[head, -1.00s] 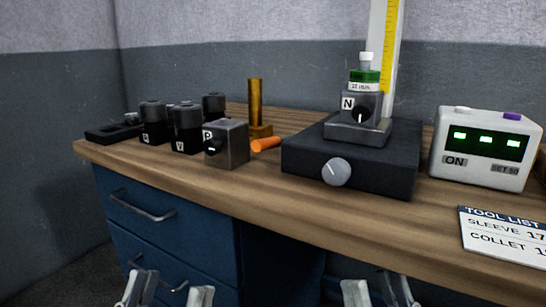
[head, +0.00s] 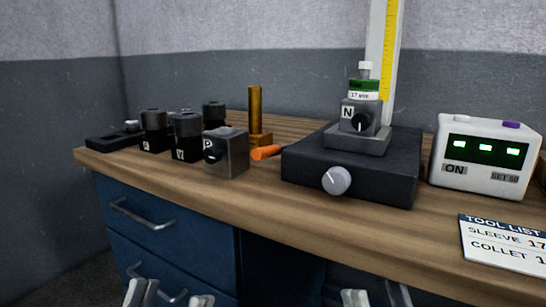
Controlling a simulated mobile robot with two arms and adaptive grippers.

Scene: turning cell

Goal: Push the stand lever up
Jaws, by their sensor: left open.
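A dark stand (head: 300,172) sits on the bench, with a tall white post bearing a yellow scale (head: 387,50) behind it. A round grey knob (head: 336,181) with a pointer mark is on its front. A grey block marked N (head: 352,138) with a black dial sits on the stand, topped by a green-banded piece (head: 364,86). I cannot tell which part is the stand lever. My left gripper (head: 170,297) is open and empty at the bottom edge, below the bench top. My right gripper (head: 377,297) shows only its fingertips there, apart and empty.
A white display box (head: 483,172) and a tool list (head: 500,245) are at right.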

